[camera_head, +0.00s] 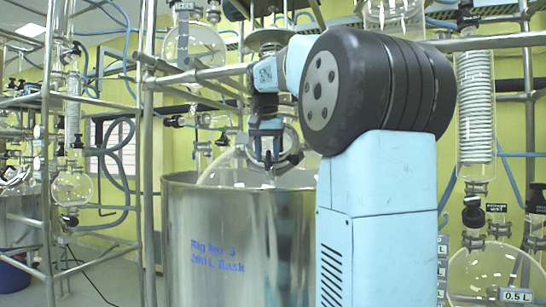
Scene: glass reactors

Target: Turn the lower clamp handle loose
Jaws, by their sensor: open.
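My arm crosses the middle of the picture, and its end, my gripper (268,160), points down just above the rim of the large steel vessel (240,245). The gripper's fingers are apart, and I see nothing held between them. A dark curved part shows around the fingertips; I cannot tell whether it belongs to the gripper or to a clamp behind. I cannot clearly pick out the lower clamp handle. It may be hidden behind the gripper or the arm, or too small to tell.
The vessel is marked "Rig No. 3, 200 L flask", and a big glass flask (225,172) shows inside it. Steel frame poles (148,200) stand close on the left. A coiled glass condenser (476,115) and a 0.5 L flask (485,275) are at right.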

